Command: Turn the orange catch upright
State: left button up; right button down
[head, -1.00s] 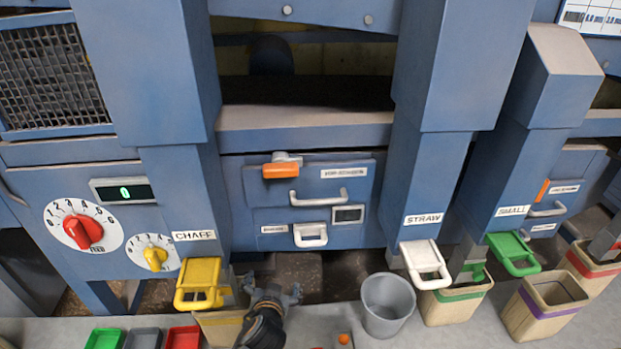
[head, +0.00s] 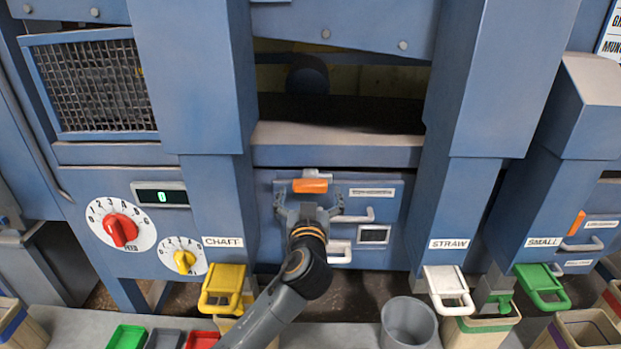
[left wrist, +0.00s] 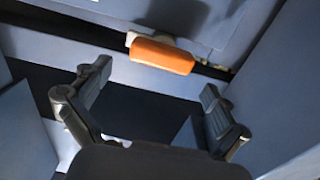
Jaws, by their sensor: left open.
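The orange catch (head: 310,186) lies horizontal at the top of the blue drawer front (head: 388,206), under a grey ledge. In the left wrist view the catch (left wrist: 162,55) lies across, slightly tilted, ahead of the fingertips. My left gripper (head: 308,196) is open just below the catch in the head view, fingers spread to its two sides. In the left wrist view my left gripper (left wrist: 155,85) has nothing between its fingers, and the catch looks beyond them. I cannot tell the exact gap. My right gripper is not in view.
A yellow chute flap (head: 222,290) and a white one (head: 448,290) stick out at either side. A grey bucket (head: 408,322) stands below. Blue columns flank the drawer front.

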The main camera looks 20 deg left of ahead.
aim_at(310, 186)
pick_arm(q)
jog(key=shift+p+x, duration=0.3)
jog(key=shift+x, duration=1.9)
jog(key=c, duration=1.1)
jog(key=shift+c, duration=0.2)
